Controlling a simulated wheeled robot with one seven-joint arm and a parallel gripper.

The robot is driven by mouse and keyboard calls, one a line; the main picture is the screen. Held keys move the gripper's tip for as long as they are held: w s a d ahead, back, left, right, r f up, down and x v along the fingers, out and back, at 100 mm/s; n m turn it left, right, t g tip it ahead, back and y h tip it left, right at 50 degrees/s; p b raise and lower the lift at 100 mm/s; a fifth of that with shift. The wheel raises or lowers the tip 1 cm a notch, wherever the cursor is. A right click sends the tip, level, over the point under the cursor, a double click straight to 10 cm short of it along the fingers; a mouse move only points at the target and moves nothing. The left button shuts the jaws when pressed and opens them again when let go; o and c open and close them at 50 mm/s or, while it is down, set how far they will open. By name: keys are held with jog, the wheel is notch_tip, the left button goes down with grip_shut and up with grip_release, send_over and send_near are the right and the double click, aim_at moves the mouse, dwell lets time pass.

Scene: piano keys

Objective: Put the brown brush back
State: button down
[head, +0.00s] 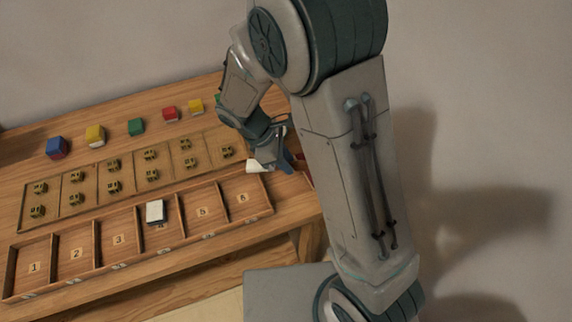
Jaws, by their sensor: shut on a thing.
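I cannot make out a brown brush. My gripper (271,158) is small in the head view, low over the back edge of the numbered tray near compartment 6. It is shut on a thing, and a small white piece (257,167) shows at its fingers. The fingers and arm hide most of what it holds. The wooden tray (136,232) has a row of open compartments with numbers. A white block with a dark side (155,211) lies in compartment 4. Compartments 1, 2, 3, 5 and 6 look empty.
A flat board (95,186) behind the tray carries several small brass-coloured pieces in pairs. Along the back stand a blue cube (57,148), a yellow cube (95,135), a green cube (136,126) and a red cube (169,114). My arm hides the table's right end.

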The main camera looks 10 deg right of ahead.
jog(key=shift+f, duration=1.35)
jog(key=shift+f+b, duration=0.3)
jog(key=shift+f, duration=0.15)
jog(key=c, duration=1.1)
grip_release()
jog(key=shift+c, duration=0.2)
jog(key=shift+r, duration=0.1)
